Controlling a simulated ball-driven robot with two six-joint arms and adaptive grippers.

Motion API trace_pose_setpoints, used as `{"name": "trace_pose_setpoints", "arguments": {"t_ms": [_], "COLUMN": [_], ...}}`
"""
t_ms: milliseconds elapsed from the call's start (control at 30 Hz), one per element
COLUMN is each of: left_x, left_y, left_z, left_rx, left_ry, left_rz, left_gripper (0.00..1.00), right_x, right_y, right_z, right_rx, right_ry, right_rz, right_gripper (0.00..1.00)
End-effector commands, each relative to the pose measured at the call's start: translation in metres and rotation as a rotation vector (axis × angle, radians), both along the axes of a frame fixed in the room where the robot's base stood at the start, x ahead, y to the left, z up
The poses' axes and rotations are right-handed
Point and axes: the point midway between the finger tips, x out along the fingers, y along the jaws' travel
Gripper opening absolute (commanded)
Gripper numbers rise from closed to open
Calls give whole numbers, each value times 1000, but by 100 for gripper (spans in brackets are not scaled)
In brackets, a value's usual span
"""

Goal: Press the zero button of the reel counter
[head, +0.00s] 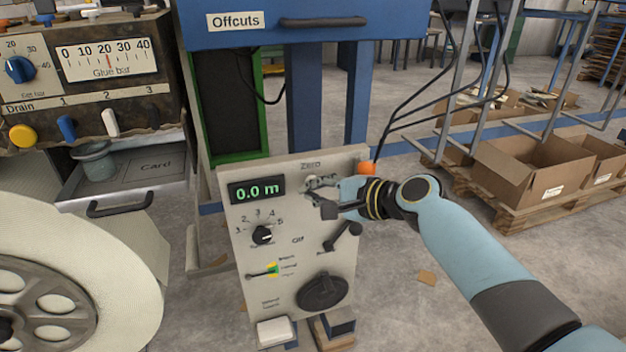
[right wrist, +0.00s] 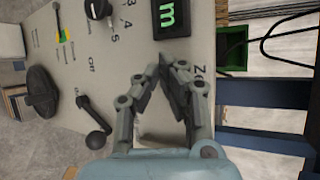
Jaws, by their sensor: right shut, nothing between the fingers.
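The reel counter (head: 260,172) is an upright pale panel in the middle of the head view. Its green display (head: 257,190) reads 0.0 m. The word Zero is printed near its top edge. My right gripper (head: 312,190) is shut and empty, with its fingertips at the panel just below that word. In the right wrist view its fingers (right wrist: 170,65) come together over the panel, beside the display (right wrist: 172,17). The zero button is mostly hidden by the fingers, and I cannot tell whether they touch it. My left gripper is not in view.
Below the fingers the panel carries a rotary knob (head: 263,235), a black lever (head: 345,236) and a round black handwheel (head: 322,292). An orange knob (head: 367,168) sits at the panel's right edge. A large white reel (head: 130,265) stands at the left. Cardboard boxes (head: 520,172) lie at the right.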

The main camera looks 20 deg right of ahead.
Motion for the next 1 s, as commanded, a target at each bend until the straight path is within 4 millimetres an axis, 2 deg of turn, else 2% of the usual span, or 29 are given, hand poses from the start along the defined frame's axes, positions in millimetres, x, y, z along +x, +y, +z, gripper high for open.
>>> {"name": "trace_pose_setpoints", "arguments": {"t_ms": [433, 800, 1000], "left_x": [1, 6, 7], "left_y": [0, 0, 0], "left_z": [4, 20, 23], "left_rx": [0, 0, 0], "left_ry": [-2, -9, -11], "left_rz": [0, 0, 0], "left_gripper": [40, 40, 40], "right_x": [-7, -42, -54], "right_y": [0, -2, -2], "right_z": [0, 1, 1], "right_rx": [0, 1, 0], "right_ry": [0, 1, 0], "right_rz": [1, 1, 0], "right_gripper": [0, 0, 0]}}
